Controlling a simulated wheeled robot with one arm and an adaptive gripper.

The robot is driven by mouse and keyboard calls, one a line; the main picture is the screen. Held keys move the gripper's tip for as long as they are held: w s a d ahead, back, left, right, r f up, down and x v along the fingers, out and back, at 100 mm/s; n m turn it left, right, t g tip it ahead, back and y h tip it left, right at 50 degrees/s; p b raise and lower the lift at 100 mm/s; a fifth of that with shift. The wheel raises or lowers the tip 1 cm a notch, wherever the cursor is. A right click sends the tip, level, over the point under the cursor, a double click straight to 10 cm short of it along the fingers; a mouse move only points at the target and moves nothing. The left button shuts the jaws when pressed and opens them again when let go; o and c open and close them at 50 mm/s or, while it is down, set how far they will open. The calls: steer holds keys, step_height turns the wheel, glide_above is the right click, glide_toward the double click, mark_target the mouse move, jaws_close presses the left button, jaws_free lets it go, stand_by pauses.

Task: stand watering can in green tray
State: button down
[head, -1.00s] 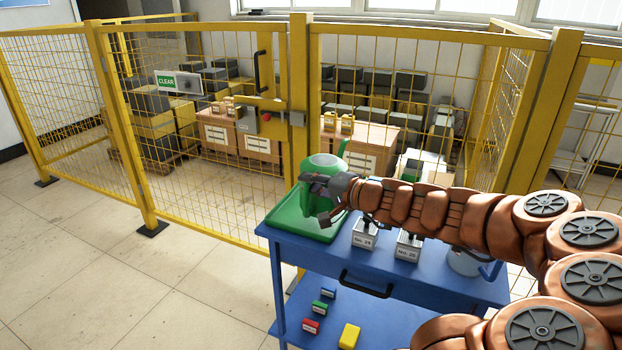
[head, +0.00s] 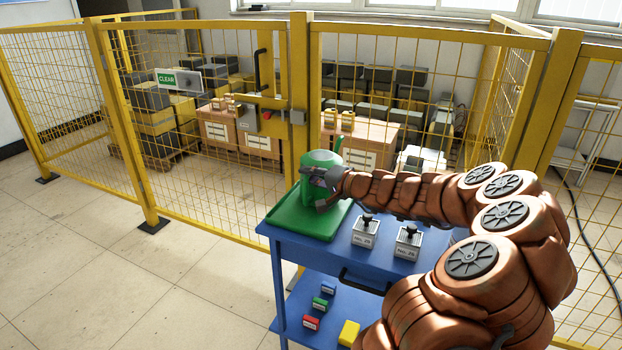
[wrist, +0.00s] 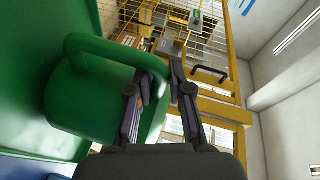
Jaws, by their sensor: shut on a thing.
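The green watering can (head: 316,168) stands upright at the back of the blue cart, over the green tray (head: 293,219). I cannot tell whether its base touches the tray floor. My gripper (head: 322,190) is at the near right side of the can and is shut on its handle. The tray (wrist: 30,60) fills the left edge there. The gripper hides part of the can in the head view.
Two grey blocks with black knobs (head: 366,231) (head: 408,243) stand on the blue cart (head: 325,255) right of the tray. Small coloured blocks (head: 320,303) lie on its lower shelf. A yellow mesh fence (head: 215,170) runs close behind the cart. Floor to the left is clear.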

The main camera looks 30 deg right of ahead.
steer(key=shift+f, duration=0.5)
steer(key=c, duration=1.1)
jaws_free()
steer(key=shift+s, duration=0.1)
steer(key=shift+b+v, duration=0.4)
steer(key=shift+v, duration=5.55)
